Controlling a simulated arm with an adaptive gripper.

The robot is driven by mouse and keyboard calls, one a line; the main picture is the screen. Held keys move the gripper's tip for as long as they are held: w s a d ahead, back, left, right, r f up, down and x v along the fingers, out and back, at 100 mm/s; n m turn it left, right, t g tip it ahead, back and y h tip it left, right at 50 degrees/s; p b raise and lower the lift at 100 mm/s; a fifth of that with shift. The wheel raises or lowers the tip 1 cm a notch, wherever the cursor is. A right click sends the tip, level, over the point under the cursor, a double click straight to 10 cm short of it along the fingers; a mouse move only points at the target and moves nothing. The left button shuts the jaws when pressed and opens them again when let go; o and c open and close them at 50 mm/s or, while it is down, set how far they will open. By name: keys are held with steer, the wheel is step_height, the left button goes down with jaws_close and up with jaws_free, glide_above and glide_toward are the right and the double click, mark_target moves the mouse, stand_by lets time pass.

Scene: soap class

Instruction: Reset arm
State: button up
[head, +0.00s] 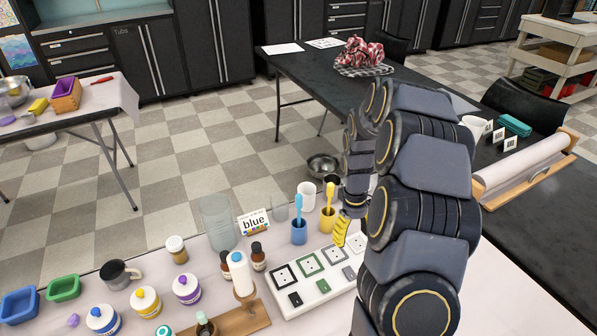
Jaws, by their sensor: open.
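My dark, jointed arm rises from the bottom right and bends down toward the near table (486,277). I see nothing held in the part that shows. A blue cup with a light blue brush (299,233) and a yellow cup with a yellow brush (328,218) stand just left of it.
Paint pots (145,301), a dark mug (119,273) and bins (63,289) fill the left. A paper roll (522,165) lies right on a black table (555,215).

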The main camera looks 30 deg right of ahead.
steer(key=s+a+r, duration=0.4)
steer(key=a+r, duration=0.2)
steer(key=a, duration=0.1)
steer(key=s+a+r, duration=0.3)
steer(key=a+r, duration=0.3)
steer(key=a, duration=0.2)
steer(key=s+a+r, duration=0.1)
steer(key=s+a, duration=0.2)
steer(key=s, duration=0.4)
steer(key=s+a+r, duration=0.2)
steer(key=s+a, duration=0.2)
steer(key=s, duration=0.4)
steer(key=shift+w, duration=0.1)
